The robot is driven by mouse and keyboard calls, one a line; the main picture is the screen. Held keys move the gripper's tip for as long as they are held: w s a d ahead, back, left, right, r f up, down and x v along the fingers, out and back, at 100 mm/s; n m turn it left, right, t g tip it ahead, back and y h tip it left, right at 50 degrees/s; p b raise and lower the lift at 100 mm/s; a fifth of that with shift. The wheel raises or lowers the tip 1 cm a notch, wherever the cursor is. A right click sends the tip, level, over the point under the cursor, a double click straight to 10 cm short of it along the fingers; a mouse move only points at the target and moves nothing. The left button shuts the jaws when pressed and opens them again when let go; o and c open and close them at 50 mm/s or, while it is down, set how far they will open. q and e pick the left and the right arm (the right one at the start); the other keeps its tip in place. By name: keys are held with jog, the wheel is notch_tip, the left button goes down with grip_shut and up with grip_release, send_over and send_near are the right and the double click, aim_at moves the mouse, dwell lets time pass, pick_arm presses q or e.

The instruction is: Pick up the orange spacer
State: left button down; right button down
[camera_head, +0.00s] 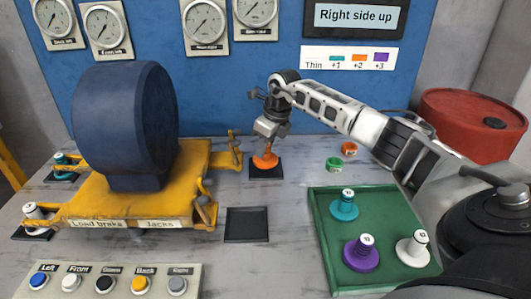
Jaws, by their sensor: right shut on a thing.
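The orange spacer (265,161) stands upright over a black square pad (277,174) behind and right of the yellow load brake frame. My right gripper (267,140) comes down on it from above and is shut on its upper part. Whether the spacer's base touches the pad or sits just above it I cannot tell. The gripper hides the spacer's top. My left gripper is not in view.
A green tray (318,225) at right holds teal, purple and white spacers. Small green (333,164) and orange (349,148) pieces lie behind it. The dark blue motor (125,120) stands on the yellow frame (140,200). An empty black pad (246,225) and button panel (105,283) lie nearer.

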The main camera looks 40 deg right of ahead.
jog(key=s+a+r, duration=0.3)
jog(key=s+r, duration=0.7)
jog(key=s, duration=0.3)
jog(key=shift+s+a+r+b, duration=0.25)
jog(key=shift+s+a+b, duration=0.05)
jog(key=shift+a+b, duration=0.1)
